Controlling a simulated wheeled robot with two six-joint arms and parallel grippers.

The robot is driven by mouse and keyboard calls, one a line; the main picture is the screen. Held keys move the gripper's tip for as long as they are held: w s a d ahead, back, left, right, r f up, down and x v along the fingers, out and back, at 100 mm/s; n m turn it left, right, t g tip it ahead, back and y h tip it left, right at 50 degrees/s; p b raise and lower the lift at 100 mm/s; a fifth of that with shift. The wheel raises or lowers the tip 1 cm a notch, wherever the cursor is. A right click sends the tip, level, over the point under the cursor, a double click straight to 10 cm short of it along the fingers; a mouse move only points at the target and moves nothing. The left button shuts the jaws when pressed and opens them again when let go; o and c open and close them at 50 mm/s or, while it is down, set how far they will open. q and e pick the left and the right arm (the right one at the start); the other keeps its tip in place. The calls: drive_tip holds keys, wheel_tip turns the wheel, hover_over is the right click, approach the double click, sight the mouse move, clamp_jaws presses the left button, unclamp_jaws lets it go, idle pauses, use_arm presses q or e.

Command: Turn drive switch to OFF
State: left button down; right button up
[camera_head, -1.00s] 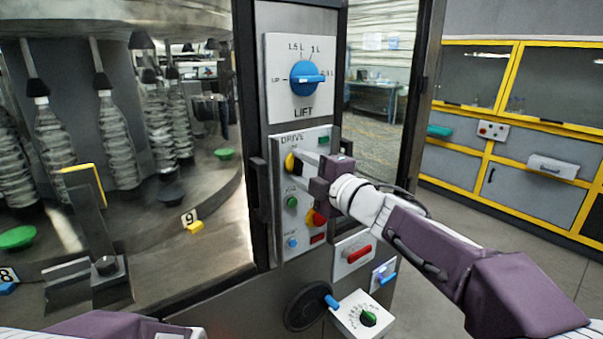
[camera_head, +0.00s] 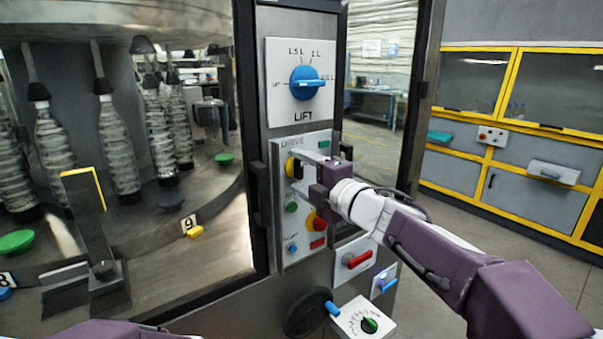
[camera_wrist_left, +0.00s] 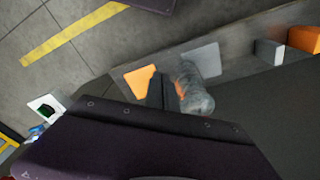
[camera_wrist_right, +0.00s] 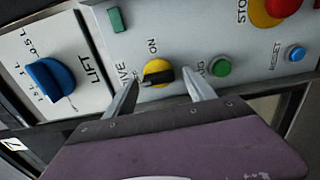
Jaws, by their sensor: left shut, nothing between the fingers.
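The drive switch is a yellow round knob with a black handle (camera_wrist_right: 158,74) on the DRIVE panel (camera_head: 318,140). The head view shows it partly behind my right gripper (camera_head: 306,171). In the right wrist view, my right gripper (camera_wrist_right: 161,95) is open, one finger on each side of the knob, with visible gaps. The handle lies nearly level in that view. The ON mark (camera_wrist_right: 152,45) is visible above the knob; another mark is partly hidden by a finger. My left gripper (camera_wrist_left: 162,92) is shut and empty, over a dark surface; the head view does not show its fingers.
The blue LIFT knob (camera_head: 306,83) is above the DRIVE panel. Below the switch are a green button (camera_head: 291,207), a red stop button on yellow (camera_head: 316,221) and a blue reset button (camera_head: 292,249). A red handle (camera_head: 357,258) is lower right. Bottles stand left behind glass.

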drive_tip(key=v, duration=0.9)
